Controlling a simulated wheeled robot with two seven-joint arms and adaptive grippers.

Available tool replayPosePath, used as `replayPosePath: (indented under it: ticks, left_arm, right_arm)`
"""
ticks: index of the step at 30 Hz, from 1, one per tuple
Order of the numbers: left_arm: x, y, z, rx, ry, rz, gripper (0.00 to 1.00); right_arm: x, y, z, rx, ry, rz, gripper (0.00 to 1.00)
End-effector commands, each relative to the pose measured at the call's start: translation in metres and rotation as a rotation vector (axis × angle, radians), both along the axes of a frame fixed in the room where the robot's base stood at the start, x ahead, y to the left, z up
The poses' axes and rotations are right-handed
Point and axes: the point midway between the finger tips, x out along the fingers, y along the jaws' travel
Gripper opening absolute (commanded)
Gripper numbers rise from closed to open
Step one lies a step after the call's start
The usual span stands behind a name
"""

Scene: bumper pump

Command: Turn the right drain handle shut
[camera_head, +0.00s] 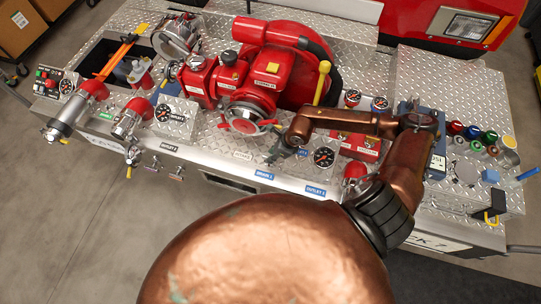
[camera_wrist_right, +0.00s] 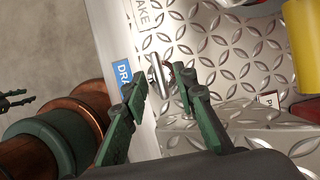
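My right gripper (camera_head: 275,157) reaches down to the pump panel behind the blue drain label (camera_head: 264,174). In the right wrist view its two green fingers (camera_wrist_right: 161,82) are apart. A small shiny metal handle (camera_wrist_right: 157,70) stands between the fingertips, near the blue label (camera_wrist_right: 124,73), and looks like the drain handle. A gap shows on the finger sides; contact is not clear. In the head view the gripper hides the handle. My left gripper is not seen in the head view; dark prongs (camera_wrist_right: 16,101) at the wrist view's left edge may be part of it.
A red pump (camera_head: 245,80) stands behind the gripper, with a yellow-topped lever (camera_head: 322,82). A gauge (camera_head: 323,157) is close on the right, and red-capped outlets flank the panel. Bare diamond plate (camera_wrist_right: 225,45) lies around the handle. A yellow cylinder (camera_wrist_right: 304,45) is at the wrist view's right.

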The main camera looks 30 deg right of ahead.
Motion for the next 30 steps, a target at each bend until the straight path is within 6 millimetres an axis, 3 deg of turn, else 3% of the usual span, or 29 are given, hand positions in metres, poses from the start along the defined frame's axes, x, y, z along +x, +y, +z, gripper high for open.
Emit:
replayPosePath:
  ticks: [9,15,30]
  left_arm:
    - [0.001,-0.001,0.0,-0.001,-0.001,0.0,0.4]
    - [0.001,-0.001,0.0,-0.001,-0.002,0.0,0.4]
    - [0.002,-0.002,0.0,-0.001,-0.002,-0.001,0.4]
  right_arm:
    - [-0.019,-0.018,0.06,-0.005,-0.001,0.0,0.26]
    - [-0.028,-0.025,0.088,-0.004,0.0,0.0,0.26]
    - [-0.031,-0.026,0.099,-0.002,0.0,0.001,0.26]
